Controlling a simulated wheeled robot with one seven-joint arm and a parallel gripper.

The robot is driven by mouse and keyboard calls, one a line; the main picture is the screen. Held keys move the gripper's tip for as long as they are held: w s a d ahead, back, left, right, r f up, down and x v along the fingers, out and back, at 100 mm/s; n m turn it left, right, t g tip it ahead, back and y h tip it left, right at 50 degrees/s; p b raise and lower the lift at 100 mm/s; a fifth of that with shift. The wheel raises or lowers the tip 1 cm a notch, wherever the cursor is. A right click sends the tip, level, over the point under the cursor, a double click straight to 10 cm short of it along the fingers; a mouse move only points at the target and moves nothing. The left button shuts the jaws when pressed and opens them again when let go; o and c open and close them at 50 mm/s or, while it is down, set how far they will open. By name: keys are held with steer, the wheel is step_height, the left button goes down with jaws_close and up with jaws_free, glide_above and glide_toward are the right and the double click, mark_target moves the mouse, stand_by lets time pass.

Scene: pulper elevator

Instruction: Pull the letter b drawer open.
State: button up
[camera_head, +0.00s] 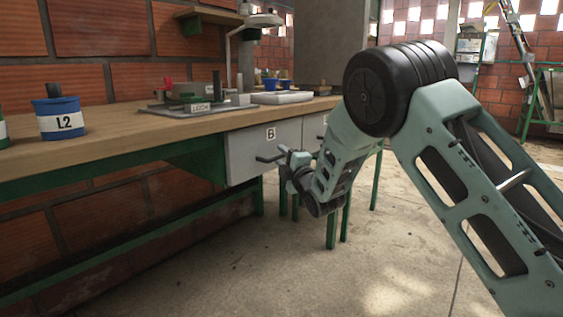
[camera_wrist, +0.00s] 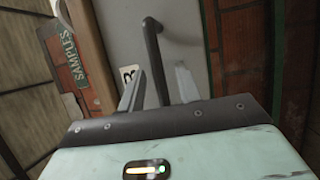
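The letter b drawer (camera_head: 243,153) is a grey front under the wooden workbench, with a white B label (camera_head: 270,133). It looks shut. Its dark bar handle (camera_head: 267,158) sticks out from the front. My gripper (camera_head: 284,160) is at the handle, coming from the right; its fingers are small here. In the wrist view, the drawer front (camera_wrist: 182,25) shows ahead, and the handle (camera_wrist: 152,50) runs between my two spread fingers, with visible gaps on both sides. My gripper (camera_wrist: 160,70) is open. The handle's near end is hidden behind the gripper body.
The workbench (camera_head: 110,138) has green legs and a brick wall behind. A blue L2 cup (camera_head: 59,118) and a tray with a labelled block (camera_head: 200,106) stand on top. Another grey drawer (camera_head: 314,128) is to the right. The floor in front (camera_head: 235,265) is clear.

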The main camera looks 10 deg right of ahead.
steer(key=shift+w+a, duration=0.1)
steer(key=shift+w, duration=0.35)
steer(key=shift+r, duration=0.1)
jaws_close()
